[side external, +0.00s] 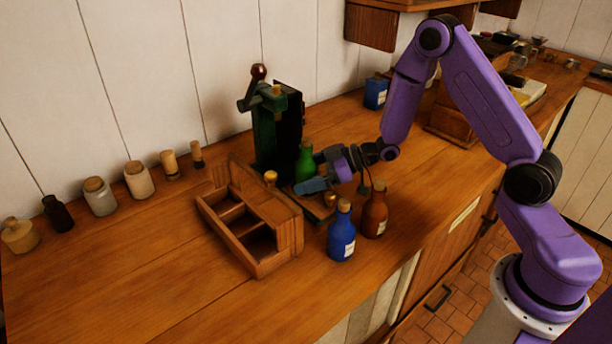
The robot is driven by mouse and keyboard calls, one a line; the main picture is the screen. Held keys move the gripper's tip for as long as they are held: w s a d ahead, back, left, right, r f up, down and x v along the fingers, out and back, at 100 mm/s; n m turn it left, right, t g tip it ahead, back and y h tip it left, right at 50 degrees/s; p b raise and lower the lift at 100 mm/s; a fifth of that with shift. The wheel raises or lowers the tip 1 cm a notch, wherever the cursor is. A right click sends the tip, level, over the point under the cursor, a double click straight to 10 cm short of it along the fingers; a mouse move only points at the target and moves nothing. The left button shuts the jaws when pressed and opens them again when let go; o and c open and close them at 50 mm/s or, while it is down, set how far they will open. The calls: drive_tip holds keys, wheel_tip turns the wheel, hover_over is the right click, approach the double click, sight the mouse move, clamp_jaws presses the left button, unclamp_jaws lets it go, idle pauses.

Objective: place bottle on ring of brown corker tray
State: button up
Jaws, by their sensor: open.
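The green corker (266,130) with a dark red lever knob stands against the back of the counter. A small brown tray (318,213) lies at its foot, partly hidden by my gripper. A green bottle (305,160) stands upright close to the corker; my gripper hides its base, so I cannot tell whether it is on the tray's ring. My gripper (314,186) is open, low over the tray and in front of the green bottle, with nothing visibly held. A corked blue bottle (341,238) and a corked brown bottle (375,214) stand upright on the counter in front.
A wooden box (276,258) with compartments stands left of the tray. Several jars, including a white one (100,198), line the wall at left. A blue container (375,93) and a wooden crate (450,124) are behind my arm. The counter's front left is clear.

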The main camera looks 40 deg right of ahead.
drive_tip(key=v, duration=1.2)
drive_tip(key=shift+a, duration=0.15)
drive_tip(key=s+a+r+g+h, duration=0.2)
drive_tip(key=s+a+r+h, duration=0.4)
drive_tip(key=a+r, duration=0.3)
drive_tip(key=s+d+f+n+g+h, duration=0.1)
drive_tip(key=s+g+h, duration=0.1)
drive_tip(key=s, duration=0.9)
drive_tip(key=s+d+f+n+g+h, duration=0.1)
drive_tip(key=s+g, duration=0.3)
drive_tip(key=s, duration=0.7)
drive_tip(key=shift+d+f+n+g+h, duration=0.3)
drive_tip(key=shift+d+f+h, duration=0.2)
drive_tip(key=shift+d, duration=0.25)
